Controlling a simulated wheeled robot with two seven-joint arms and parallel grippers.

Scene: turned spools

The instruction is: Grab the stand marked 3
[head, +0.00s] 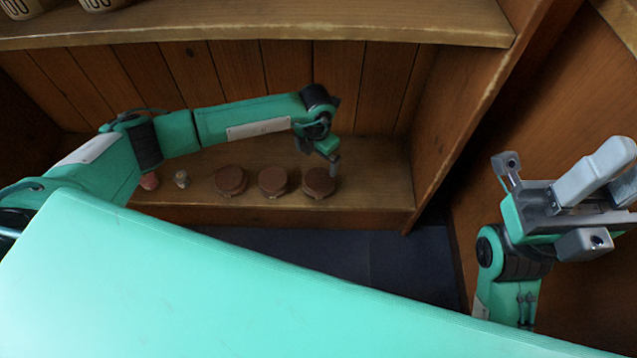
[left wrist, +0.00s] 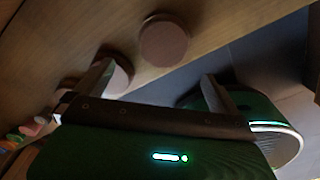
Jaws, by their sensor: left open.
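Three round brown stands sit in a row on the lower wooden shelf: a left one (head: 231,180), a middle one (head: 273,181) and a right one (head: 318,185). No number is readable on any of them. In the left wrist view, my left gripper (left wrist: 157,72) is open and empty. One stand (left wrist: 163,42) shows beyond the gap between its fingers, and another (left wrist: 117,74) is partly behind one finger. My right gripper (head: 608,172) is raised at the right, away from the stands.
A small pinkish item (head: 149,181) and a small pale item (head: 181,179) lie left of the stands. An upper shelf (head: 300,22) hangs above the arm. A wooden side wall (head: 470,110) closes the right side. Shelf space right of the stands is bare.

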